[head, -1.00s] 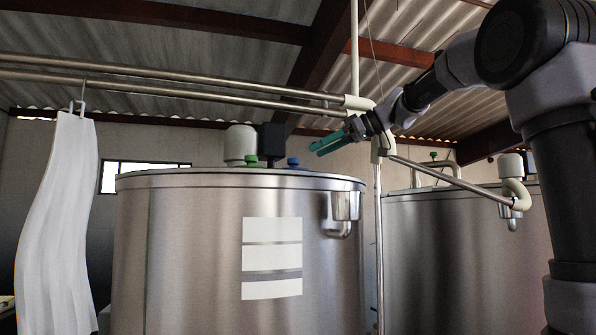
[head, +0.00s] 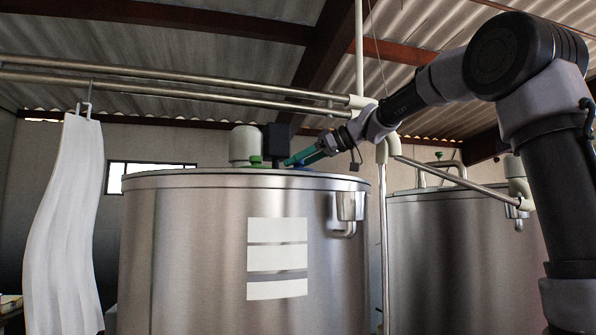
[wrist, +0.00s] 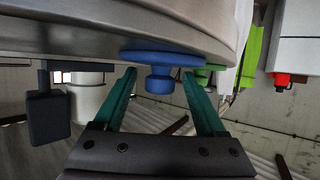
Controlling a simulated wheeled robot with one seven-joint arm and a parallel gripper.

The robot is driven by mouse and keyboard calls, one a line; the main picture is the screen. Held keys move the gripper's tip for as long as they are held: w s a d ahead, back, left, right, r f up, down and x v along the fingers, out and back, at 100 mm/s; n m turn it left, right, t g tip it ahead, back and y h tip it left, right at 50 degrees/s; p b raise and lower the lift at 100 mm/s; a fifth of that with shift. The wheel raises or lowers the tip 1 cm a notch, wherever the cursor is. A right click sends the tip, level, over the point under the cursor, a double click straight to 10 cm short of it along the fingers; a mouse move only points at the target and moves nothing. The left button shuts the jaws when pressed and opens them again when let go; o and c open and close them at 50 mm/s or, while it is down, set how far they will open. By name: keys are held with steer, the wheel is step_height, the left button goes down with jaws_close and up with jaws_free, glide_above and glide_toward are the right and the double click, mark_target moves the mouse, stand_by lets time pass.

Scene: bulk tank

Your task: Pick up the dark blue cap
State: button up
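The dark blue cap (wrist: 160,82) is a wide disc with a narrower knob, on top of the steel tank. In the wrist view, my gripper (wrist: 160,80) is open, with one teal finger on each side of the knob and gaps between them. In the head view, my gripper (head: 290,161) is low over the tank's top edge and hides most of the cap. I cannot tell from there how deep the fingers reach around it.
The steel tank (head: 200,240) has a green cap (head: 256,160), a cream cylinder (head: 243,143) and a dark box (head: 277,140) on top, close left of my gripper. Pipes (head: 230,97) run above. A second tank (head: 450,250) stands right. A white curtain (head: 62,220) hangs left.

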jaws_close()
steer(key=shift+r, duration=0.1)
